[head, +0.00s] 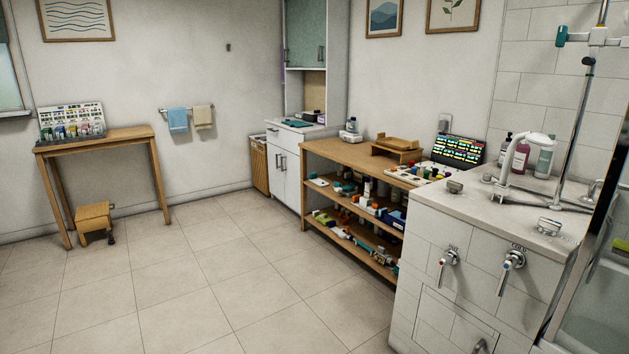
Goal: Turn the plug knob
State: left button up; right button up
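A white tiled vanity (425,232) with a pale stone top stands at the right. A small metal fitting (454,187) sits on the top at the left, and another (549,226) near the front right. A further metal piece (480,346) is cut by the bottom edge. I cannot tell which one is the plug knob. Neither of my grippers is in view.
A white spout (517,152) and several bottles (521,157) stand at the back of the vanity. A wooden shelf unit (350,152) full of small items adjoins it. A glass panel (590,300) edges the right.

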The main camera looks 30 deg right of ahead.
aim_at(455, 187)
jog(key=z, duration=0.45)
jog(key=i, duration=1.75)
jog(key=z, duration=1)
